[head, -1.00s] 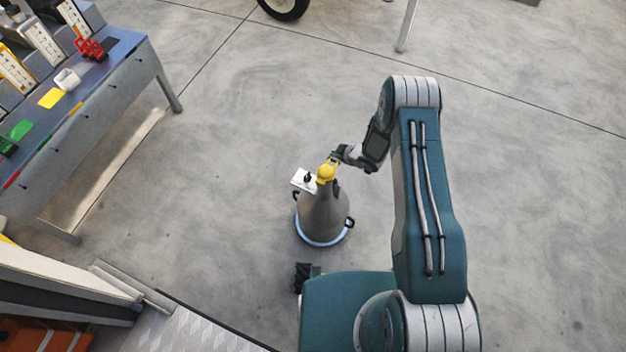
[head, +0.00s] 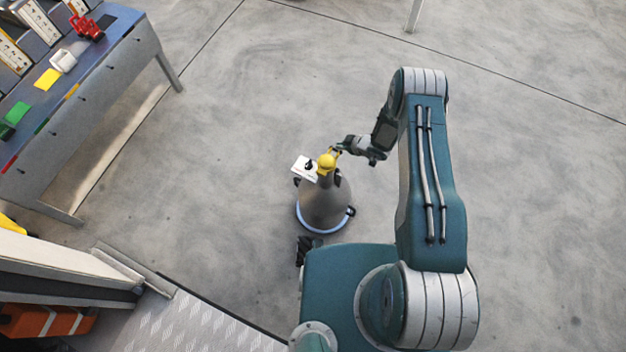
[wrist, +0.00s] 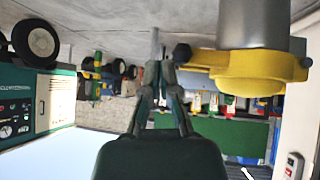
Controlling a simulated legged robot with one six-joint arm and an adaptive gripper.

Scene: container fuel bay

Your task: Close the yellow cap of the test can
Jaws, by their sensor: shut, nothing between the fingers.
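The test can (head: 325,205) is a grey cone-shaped can with a pale blue base ring, upright on the floor in the head view. Its yellow cap (head: 326,163) is at the top of the neck. In the wrist view the yellow cap (wrist: 255,75) shows large at the upper right, beside the grey neck (wrist: 253,25). My gripper (head: 341,149) is just right of the cap in the head view. In the wrist view my gripper (wrist: 158,65) has its fingers together, with nothing between them, left of the cap. Whether the fingers touch the cap is unclear.
A white card (head: 305,168) with a black knob is at the can's left. A blue-topped workbench (head: 95,70) stands at the upper left. A metal ramp (head: 190,320) is at the lower left. The concrete floor around the can is mostly clear.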

